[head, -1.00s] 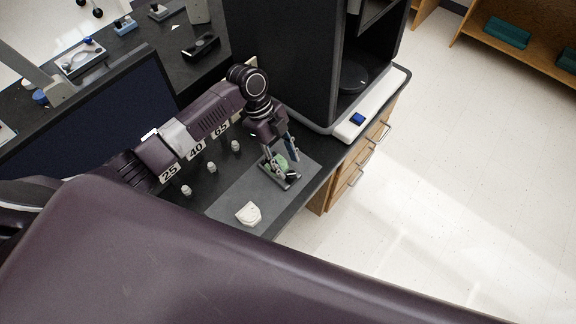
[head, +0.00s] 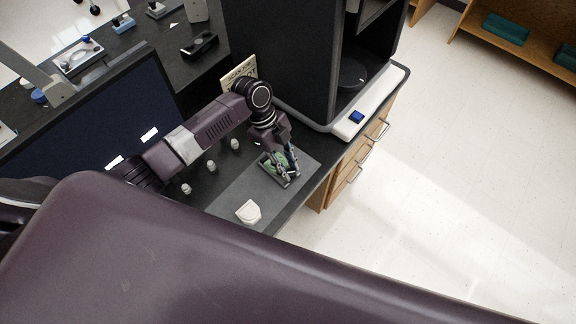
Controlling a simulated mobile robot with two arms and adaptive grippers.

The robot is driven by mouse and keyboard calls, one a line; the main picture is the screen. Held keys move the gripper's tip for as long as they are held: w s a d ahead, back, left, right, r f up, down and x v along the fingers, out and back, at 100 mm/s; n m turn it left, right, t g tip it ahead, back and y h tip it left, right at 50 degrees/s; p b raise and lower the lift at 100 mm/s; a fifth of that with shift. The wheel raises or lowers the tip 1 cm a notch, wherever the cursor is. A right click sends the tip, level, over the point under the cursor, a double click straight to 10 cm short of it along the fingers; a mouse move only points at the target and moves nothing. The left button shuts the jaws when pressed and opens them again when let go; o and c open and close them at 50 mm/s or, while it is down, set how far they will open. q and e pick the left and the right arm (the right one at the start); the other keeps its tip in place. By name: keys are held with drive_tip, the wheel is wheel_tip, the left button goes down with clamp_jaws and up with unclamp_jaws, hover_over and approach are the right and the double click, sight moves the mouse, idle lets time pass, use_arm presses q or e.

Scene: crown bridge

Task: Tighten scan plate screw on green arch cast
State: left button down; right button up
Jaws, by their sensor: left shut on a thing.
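The green arch cast (head: 271,167) sits on a small dark scan plate (head: 289,184) on the grey mat (head: 226,191). It is partly hidden by my left gripper (head: 286,172), which reaches down over it from above. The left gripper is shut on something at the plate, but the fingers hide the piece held. The plate's screw cannot be made out at this size. My right gripper is not in view.
A white arch cast (head: 248,211) lies on the mat's near part. Several small pale pieces, one a capped peg (head: 235,144), stand left of the mat. A black scanner (head: 280,60) with a white base (head: 373,100) stands behind. A monitor (head: 95,120) stands at left.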

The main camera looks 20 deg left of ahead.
use_arm(q)
drive_tip(key=shift+w+m+b, duration=0.1)
drive_tip(key=shift+m+b, duration=0.3)
drive_tip(key=shift+m, duration=0.1)
drive_tip(key=c, duration=1.7)
unclamp_jaws()
drive_tip(key=shift+r, duration=0.1)
drive_tip(key=v, duration=1.2)
drive_tip(key=shift+w, duration=0.2)
